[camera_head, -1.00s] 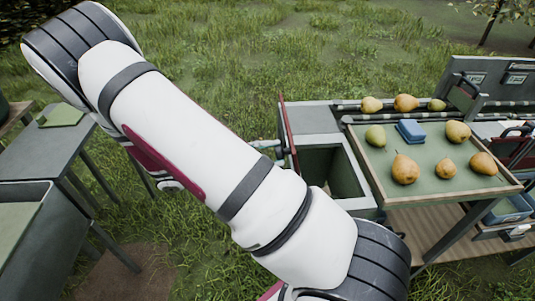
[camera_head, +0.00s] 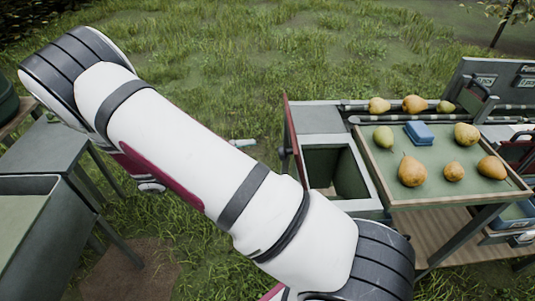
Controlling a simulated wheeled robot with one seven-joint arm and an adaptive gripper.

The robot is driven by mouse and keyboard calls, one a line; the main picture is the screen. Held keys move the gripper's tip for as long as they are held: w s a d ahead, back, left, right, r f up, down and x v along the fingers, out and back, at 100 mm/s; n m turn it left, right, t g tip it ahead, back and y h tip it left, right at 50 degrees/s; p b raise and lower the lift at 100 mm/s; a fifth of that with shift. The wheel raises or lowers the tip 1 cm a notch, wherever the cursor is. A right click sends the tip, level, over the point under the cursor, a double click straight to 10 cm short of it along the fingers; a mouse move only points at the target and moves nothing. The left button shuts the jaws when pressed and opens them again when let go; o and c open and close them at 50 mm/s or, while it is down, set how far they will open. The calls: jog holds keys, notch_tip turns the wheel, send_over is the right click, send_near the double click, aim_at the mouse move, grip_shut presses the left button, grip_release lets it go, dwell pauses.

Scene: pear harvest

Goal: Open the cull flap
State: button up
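The cull flap (camera_head: 290,128) is a thin, red-edged panel seen nearly edge-on. It stands upright along the left side of the cull bin (camera_head: 376,203). The bin's square opening is uncovered, and its dark green inside shows. A small dark knob sits on the flap's left face. My white arm crosses the picture and hides most of my gripper. Only a small pale piece, apparently of my gripper (camera_head: 243,143), shows past the arm's upper edge. It is left of the flap with grass between them. Its fingers cannot be made out.
A wood-edged sorting tray (camera_head: 448,199) with several pears and a blue block (camera_head: 419,132) stands right of the bin. More pears lie on rails (camera_head: 440,118) behind it. A grey table (camera_head: 45,150) and an open container (camera_head: 25,184) are at left. Grass lies between.

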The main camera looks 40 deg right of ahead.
jog(key=v, duration=0.5)
dwell(0.4)
jog(key=s+a+r+m+t+y, duration=0.1)
jog(key=s+a+r+t+y, duration=0.1)
jog(key=s+r+t+y, duration=1.4)
jog(key=shift+a+r+m+y, duration=0.25)
jog(key=shift+r+m+y, duration=0.05)
jog(key=shift+r+m, duration=0.15)
jog(key=shift+c, duration=0.6)
